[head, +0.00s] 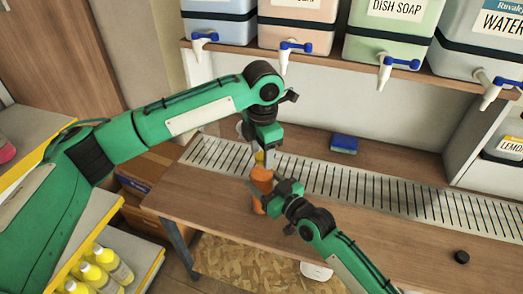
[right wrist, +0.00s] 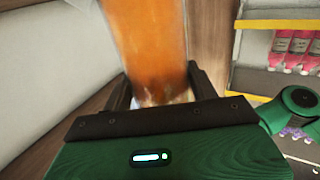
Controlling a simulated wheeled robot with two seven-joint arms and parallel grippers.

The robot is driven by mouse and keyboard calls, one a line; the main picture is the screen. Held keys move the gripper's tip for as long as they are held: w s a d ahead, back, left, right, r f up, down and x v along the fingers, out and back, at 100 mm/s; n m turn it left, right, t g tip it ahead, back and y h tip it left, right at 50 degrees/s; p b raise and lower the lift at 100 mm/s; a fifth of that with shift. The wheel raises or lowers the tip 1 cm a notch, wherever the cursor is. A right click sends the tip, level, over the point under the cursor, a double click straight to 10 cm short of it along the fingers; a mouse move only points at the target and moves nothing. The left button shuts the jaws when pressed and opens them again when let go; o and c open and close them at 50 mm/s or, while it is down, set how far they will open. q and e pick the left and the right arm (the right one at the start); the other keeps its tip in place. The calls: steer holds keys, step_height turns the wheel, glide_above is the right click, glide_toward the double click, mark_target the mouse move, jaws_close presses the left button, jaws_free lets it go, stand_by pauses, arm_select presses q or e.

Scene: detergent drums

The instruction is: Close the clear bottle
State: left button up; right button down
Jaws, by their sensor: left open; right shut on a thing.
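A bottle (head: 261,186) filled with orange stands over the wooden table, and its see-through orange body fills the upper middle of the right wrist view (right wrist: 152,45). My right gripper (head: 270,191) is shut on this bottle, with one dark finger on each side in the right wrist view (right wrist: 160,88). A small yellow part (head: 259,158) shows at the bottle's top; I cannot tell whether it is a cap. My left gripper (head: 260,148) is open, pointing down just above the bottle's top, and partly hides it. A small black round piece (head: 461,257) lies on the table at the right.
A slotted metal drain strip (head: 400,189) runs along the table's back. A blue sponge-like block (head: 344,144) lies there. Drums with blue-handled taps, such as the dish soap drum (head: 394,28), stand on the shelf above. Yellow bottles (head: 104,262) stand lower left.

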arm_select(q)
steer(key=shift+r, duration=2.25)
steer(key=shift+c, duration=0.2)
